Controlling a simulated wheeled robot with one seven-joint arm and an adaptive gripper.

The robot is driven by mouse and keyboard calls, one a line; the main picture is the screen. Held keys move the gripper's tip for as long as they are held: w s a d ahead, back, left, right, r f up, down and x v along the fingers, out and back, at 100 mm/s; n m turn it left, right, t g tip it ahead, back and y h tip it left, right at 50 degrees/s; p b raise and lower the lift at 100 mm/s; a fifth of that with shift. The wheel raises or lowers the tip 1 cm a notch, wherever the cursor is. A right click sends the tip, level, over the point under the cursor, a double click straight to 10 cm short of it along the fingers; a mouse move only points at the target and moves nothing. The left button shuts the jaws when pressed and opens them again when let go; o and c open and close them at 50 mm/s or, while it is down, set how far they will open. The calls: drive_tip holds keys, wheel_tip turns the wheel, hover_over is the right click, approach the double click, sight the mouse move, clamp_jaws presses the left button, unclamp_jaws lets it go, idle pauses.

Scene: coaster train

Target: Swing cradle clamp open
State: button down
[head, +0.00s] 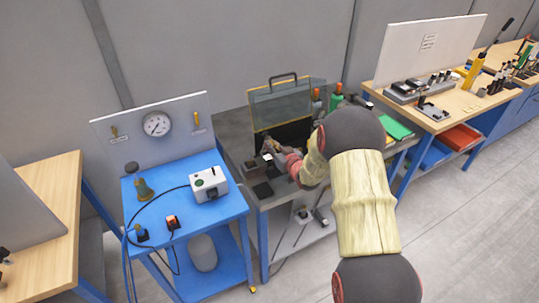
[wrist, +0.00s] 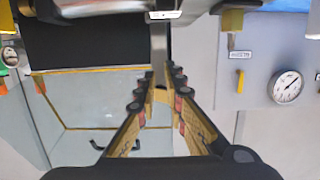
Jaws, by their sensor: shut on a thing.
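My gripper (head: 271,150) reaches into the grey bench station below the raised clear cover in the head view. In the wrist view my gripper (wrist: 157,84) has its tan fingers drawn together at the tips around the end of a grey metal bar (wrist: 159,42). The bar looks like the cradle clamp's arm, and a white block (wrist: 163,15) shows at its far end. In the head view my arm and gripper cover much of the clamp area. The cradle itself cannot be made out clearly.
The clear cover (head: 287,103) stands raised behind my gripper. A blue cart (head: 150,195) with a white box (head: 209,186) and a gauge (head: 157,124) stands to the left. A wooden bench (head: 460,103) with tools stands to the right. The floor (head: 475,220) at right is clear.

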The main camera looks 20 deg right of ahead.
sight(267, 139)
drive_tip(key=shift+w, duration=0.1)
idle(0.3)
drive_tip(key=shift+w+b, duration=0.7)
drive_tip(key=shift+w, duration=1)
drive_tip(key=shift+s, duration=0.1)
drive_tip(key=s+r+p, duration=0.1)
drive_tip(key=s+r, duration=0.1)
drive_tip(key=s, duration=0.8)
idle(0.7)
drive_tip(key=shift+d, duration=0.1)
drive_tip(key=shift+r, duration=0.1)
idle(0.3)
